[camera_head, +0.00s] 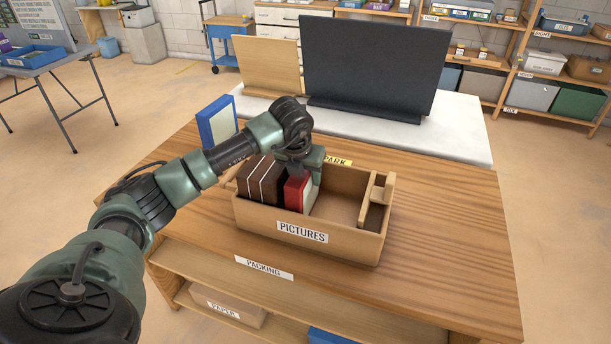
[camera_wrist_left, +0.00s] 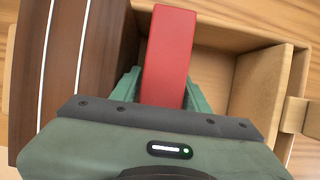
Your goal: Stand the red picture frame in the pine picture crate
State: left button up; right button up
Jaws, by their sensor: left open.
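The red picture frame (camera_head: 296,194) stands upright in the pine picture crate (camera_head: 335,243), which is labelled PICTURES. It is beside several dark brown frames (camera_head: 258,179) at the crate's left end. My left gripper (camera_head: 304,165) is over the red frame from above. In the left wrist view the red frame (camera_wrist_left: 167,55) lies between the green fingers of my left gripper (camera_wrist_left: 162,88), one on each side. The jaws are open; finger contact is unclear. The crate's right part (camera_wrist_left: 262,85) is empty. My right gripper is not in view.
The crate is on a wooden packing table (camera_head: 440,250). A blue frame (camera_head: 217,122) stands behind my left arm. A yellow PARK label (camera_head: 338,160) is behind the crate. A dark panel (camera_head: 375,60) stands on the white surface beyond. The table's right side is clear.

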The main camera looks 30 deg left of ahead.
pick_arm(q)
jog(key=v, duration=1.2)
jog(key=shift+b, duration=0.35)
jog(key=shift+s+f, duration=0.1)
